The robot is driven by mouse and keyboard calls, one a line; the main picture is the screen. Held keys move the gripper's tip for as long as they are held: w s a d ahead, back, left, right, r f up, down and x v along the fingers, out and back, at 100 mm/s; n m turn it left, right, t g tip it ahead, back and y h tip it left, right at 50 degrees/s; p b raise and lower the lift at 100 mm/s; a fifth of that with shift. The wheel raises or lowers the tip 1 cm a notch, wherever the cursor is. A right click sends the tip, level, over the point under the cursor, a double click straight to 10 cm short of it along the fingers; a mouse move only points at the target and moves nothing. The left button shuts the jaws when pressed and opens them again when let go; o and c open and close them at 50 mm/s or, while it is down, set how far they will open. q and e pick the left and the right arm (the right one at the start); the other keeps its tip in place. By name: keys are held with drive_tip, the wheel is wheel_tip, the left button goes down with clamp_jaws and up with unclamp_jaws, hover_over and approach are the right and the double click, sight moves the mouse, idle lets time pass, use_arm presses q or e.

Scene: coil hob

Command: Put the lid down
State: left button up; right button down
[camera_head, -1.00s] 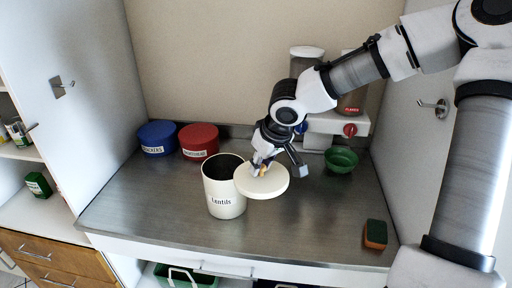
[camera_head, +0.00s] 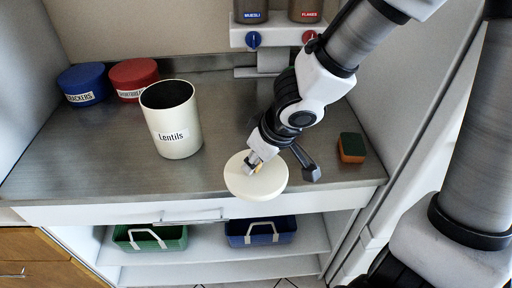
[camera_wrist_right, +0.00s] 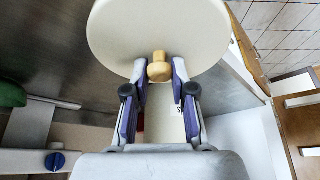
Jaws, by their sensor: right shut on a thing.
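The cream round lid (camera_head: 250,185) hangs over the front edge area of the steel worktop, to the right of the canister. My right gripper (camera_head: 257,166) is shut on the lid's wooden knob from above. In the right wrist view the gripper (camera_wrist_right: 159,72) has a finger on each side of the knob, with the lid (camera_wrist_right: 158,28) beyond it. The open Lentils canister (camera_head: 178,126) stands upright on the worktop, apart from the lid. Whether the lid touches the worktop, I cannot tell. My left gripper is not in view.
Blue (camera_head: 82,83) and red (camera_head: 133,78) tins stand at the back left. A sponge (camera_head: 351,147) lies at the right. A dispenser (camera_head: 275,37) is at the back wall. Green (camera_head: 160,238) and blue (camera_head: 262,233) crates sit on the shelf below. The worktop (camera_head: 95,150) is bare left of the canister.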

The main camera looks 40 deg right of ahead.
drive_tip(key=shift+w+d+f, duration=0.15)
drive_tip(key=shift+w+f, duration=0.25)
drive_tip(key=w+d+p, duration=0.2)
drive_tip(key=w, duration=0.2)
drive_tip(key=w+d+p, duration=0.2)
drive_tip(key=w+d, duration=0.1)
drive_tip(key=w, duration=0.2)
drive_tip(key=w+d+p, duration=0.2)
drive_tip(key=w+p, duration=0.1)
drive_tip(key=w, duration=0.1)
drive_tip(key=shift+w+d+f, duration=0.15)
drive_tip(key=shift+w+f, duration=0.2)
drive_tip(key=f+b, duration=0.1)
drive_tip(key=f, duration=0.1)
drive_tip(key=f+b, duration=0.2)
drive_tip(key=shift+s, duration=0.2)
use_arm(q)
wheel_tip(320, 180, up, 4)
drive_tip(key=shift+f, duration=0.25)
use_arm(e)
drive_tip(key=shift+w, duration=0.15)
drive_tip(key=shift+f, duration=0.15)
drive_tip(key=c, duration=1)
unclamp_jaws()
drive_tip(key=shift+c, duration=0.2)
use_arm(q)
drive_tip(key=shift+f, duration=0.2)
use_arm(e)
drive_tip(key=shift+o, duration=0.4)
